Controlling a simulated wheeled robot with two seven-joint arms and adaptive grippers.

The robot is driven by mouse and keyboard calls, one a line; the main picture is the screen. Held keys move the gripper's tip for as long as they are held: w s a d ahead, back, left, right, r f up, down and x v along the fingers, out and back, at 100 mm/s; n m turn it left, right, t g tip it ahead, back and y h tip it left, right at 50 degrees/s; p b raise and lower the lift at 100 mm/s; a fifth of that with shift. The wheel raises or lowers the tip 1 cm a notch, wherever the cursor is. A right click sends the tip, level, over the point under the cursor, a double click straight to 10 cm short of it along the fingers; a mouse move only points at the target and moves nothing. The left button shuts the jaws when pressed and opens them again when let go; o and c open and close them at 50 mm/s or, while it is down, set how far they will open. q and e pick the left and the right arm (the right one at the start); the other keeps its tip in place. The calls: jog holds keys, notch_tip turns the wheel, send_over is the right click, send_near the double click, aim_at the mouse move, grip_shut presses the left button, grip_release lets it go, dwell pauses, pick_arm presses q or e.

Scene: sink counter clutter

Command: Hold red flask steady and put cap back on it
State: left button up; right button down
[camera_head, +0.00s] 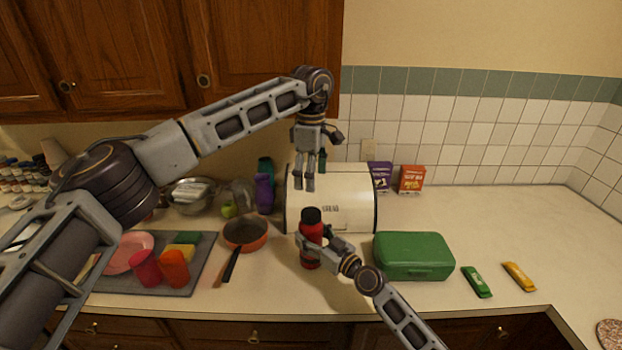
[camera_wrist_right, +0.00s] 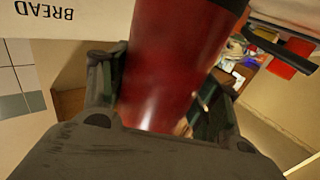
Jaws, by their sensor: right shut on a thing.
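The red flask (camera_head: 310,259) stands upright on the counter in front of the bread box. A black top part (camera_head: 311,216) sits on it; I cannot tell whether this is the cap or the neck. My right gripper (camera_head: 314,240) is shut around the flask's upper body from the front right. In the right wrist view the red body (camera_wrist_right: 170,70) lies between the fingers, with its black part (camera_wrist_right: 222,4) at the upper edge. My left gripper (camera_head: 304,187) hangs fingers-down above the flask, in front of the bread box; its fingers look close together, and no separate cap shows.
The white bread box (camera_head: 345,200) stands behind the flask. A green lunch box (camera_head: 413,256) is close on the right, with green (camera_head: 476,282) and yellow (camera_head: 518,276) bars beyond. A pan (camera_head: 245,234) and a grey mat (camera_head: 203,262) with cups lie left. Free counter is at far right.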

jog(key=shift+c, duration=1.5)
grip_release()
jog(key=shift+d, duration=0.1)
jog(key=v, duration=1.1)
jog(key=shift+s+d, duration=0.3)
